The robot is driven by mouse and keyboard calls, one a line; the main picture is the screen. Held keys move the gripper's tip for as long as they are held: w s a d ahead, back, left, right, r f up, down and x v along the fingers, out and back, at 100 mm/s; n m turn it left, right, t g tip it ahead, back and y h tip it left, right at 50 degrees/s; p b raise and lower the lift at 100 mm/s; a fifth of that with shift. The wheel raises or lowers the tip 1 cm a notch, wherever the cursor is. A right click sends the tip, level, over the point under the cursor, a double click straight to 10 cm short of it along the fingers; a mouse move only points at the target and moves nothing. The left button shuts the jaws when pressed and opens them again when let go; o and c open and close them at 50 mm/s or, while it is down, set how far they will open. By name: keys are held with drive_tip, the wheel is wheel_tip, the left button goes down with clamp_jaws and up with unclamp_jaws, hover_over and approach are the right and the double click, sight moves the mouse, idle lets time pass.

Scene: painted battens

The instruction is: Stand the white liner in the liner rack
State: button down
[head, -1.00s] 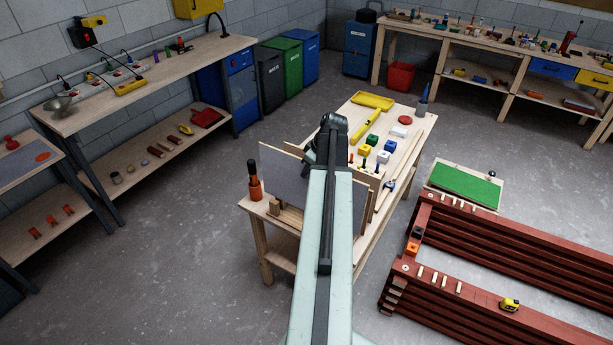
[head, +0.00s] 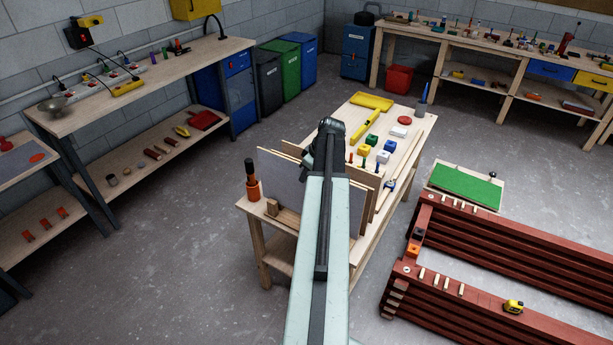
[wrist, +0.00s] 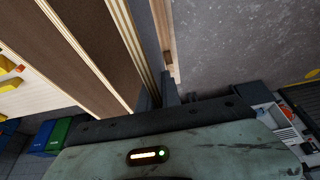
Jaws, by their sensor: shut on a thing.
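A thin pale grey panel (head: 284,183), which I take to be the white liner, stands upright at the near end of the small wooden table. Wooden boards (head: 364,190) stand close behind it. A wooden block (head: 283,217) by its lower edge seems to be part of the liner rack; the slots are hidden. In the head view my gripper (head: 318,160) is over the panel, largely covered by my arm. In the wrist view my gripper (wrist: 164,92) is beside the brown-faced boards (wrist: 85,45). It is shut, apparently on the pale panel's upper edge; the grip is barely visible.
Several coloured blocks (head: 364,150), a yellow tray (head: 371,102) and a blue-grey holder (head: 422,107) occupy the table behind. Red beams (head: 480,270) lie to the right. Floor at left is clear.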

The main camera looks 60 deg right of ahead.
drive_tip(key=shift+f+b, duration=0.35)
drive_tip(key=shift+f, duration=0.1)
drive_tip(key=c, duration=1.5)
unclamp_jaws()
drive_tip(key=shift+c, duration=0.2)
drive_tip(key=p+v, duration=1.2)
drive_tip(key=shift+w+r, duration=0.1)
drive_tip(key=shift+r, duration=0.4)
drive_tip(key=shift+s+r+p, duration=0.2)
drive_tip(key=shift+r+p, duration=0.05)
drive_tip(key=shift+p, duration=0.05)
drive_tip(key=shift+f, duration=0.1)
